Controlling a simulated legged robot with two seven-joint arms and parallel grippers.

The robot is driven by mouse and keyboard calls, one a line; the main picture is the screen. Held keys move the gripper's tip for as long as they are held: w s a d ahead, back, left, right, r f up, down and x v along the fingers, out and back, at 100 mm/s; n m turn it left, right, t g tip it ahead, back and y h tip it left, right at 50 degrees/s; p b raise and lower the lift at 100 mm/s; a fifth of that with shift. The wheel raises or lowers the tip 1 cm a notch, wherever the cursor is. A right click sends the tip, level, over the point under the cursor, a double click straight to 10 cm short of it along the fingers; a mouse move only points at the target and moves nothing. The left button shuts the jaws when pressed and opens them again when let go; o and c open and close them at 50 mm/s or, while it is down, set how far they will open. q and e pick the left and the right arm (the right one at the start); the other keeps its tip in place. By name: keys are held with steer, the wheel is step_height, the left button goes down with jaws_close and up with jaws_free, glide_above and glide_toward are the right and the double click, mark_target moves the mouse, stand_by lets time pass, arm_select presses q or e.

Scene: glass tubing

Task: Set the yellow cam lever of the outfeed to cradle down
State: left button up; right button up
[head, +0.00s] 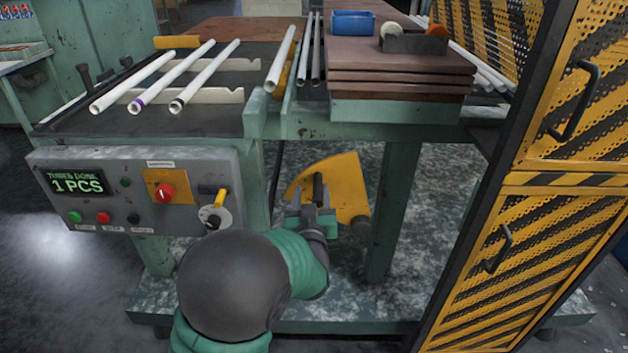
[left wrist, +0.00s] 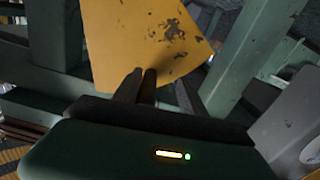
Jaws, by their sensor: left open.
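A yellow plate-like lever (head: 345,178) with chipped paint hangs below the table, beside a table leg. It fills the upper middle of the left wrist view (left wrist: 150,35). My left gripper (head: 318,192) is open in front of its lower left part, and its fingers overlap the plate's near edge in the wrist view (left wrist: 148,85). I cannot tell whether the plate lies between the fingers or whether they touch it. My left arm hides part of the area below. My right gripper is not in view.
A control panel (head: 125,170) with a display reading "1 PCS", a red knob (head: 165,192) and a small yellow-handled switch (head: 221,198) is left of the lever. Glass tubes (head: 170,80) lie on the table above. A striped yellow guard door (head: 530,230) stands at right.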

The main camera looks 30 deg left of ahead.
arm_select(q)
steer(key=shift+w+a+r, duration=0.1)
steer(key=shift+a, duration=0.05)
steer(key=shift+d+r, duration=0.1)
steer(key=shift+d, duration=0.25)
steer(key=shift+d+r, duration=0.35)
steer(key=shift+d, duration=0.4)
steer(key=shift+c, duration=1.5)
steer(key=shift+a+f, duration=0.3)
steer(key=shift+a, duration=0.35)
jaws_close()
steer(key=shift+d, duration=0.1)
steer(key=shift+d, duration=0.1)
